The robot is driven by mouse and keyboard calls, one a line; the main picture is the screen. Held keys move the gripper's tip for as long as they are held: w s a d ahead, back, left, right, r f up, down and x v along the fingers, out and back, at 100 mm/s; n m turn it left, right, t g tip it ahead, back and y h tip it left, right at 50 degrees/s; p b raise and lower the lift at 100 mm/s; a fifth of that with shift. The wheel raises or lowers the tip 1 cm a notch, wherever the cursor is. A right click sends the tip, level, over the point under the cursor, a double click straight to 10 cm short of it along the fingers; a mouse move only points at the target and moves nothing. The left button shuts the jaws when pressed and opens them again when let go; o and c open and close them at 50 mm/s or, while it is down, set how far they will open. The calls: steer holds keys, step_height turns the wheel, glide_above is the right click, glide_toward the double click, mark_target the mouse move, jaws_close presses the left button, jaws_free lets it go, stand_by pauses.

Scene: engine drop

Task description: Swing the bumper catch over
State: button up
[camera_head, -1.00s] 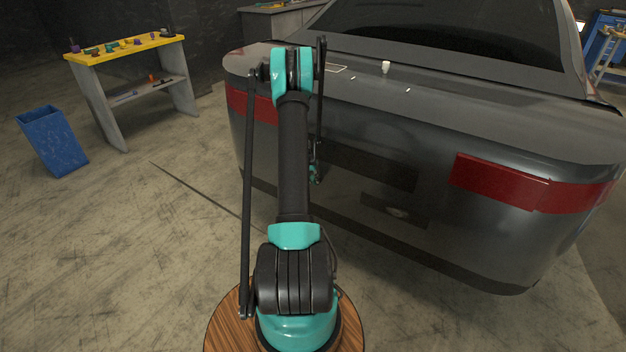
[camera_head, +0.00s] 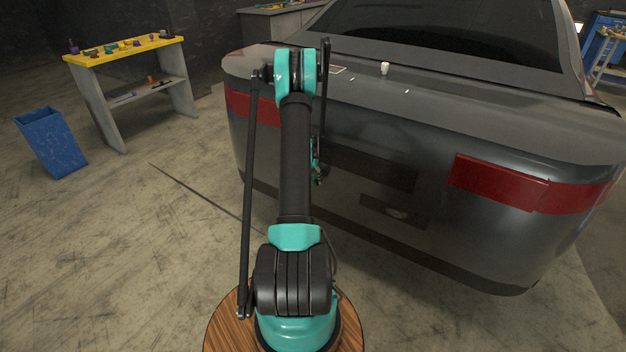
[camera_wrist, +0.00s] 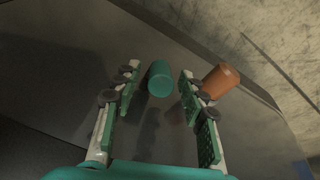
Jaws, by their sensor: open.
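The grey car's rear bumper (camera_head: 340,210) is in front of me. My gripper (camera_wrist: 160,77) is open. It also shows small in the head view (camera_head: 318,170), partly behind my arm, close to the car's rear. In the wrist view a teal cylinder (camera_wrist: 159,79) stands between the two fingers, with gaps on both sides. An orange-brown knob-like piece (camera_wrist: 221,81) sits just outside the right finger. I cannot tell which of these belongs to the catch, and neither can be picked out in the head view.
Red tail lights (camera_head: 500,184) flank the car's rear. A small white cup-like thing (camera_head: 385,68) stands on the trunk lid. A yellow-topped bench (camera_head: 125,50) and a blue bin (camera_head: 52,140) are at the left. The floor between bin and car is clear.

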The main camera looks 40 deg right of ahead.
steer(key=v, duration=1.2)
step_height(320, 180, up, 4)
steer(key=s+a+m+h, duration=0.1)
steer(key=s+a+m, duration=0.15)
steer(key=m, duration=0.45)
steer(key=shift+t, duration=0.3)
steer(key=x, duration=1.1)
steer(key=w+x, duration=0.1)
steer(key=x, duration=0.5)
steer(key=shift+a+r, duration=0.1)
jaws_close()
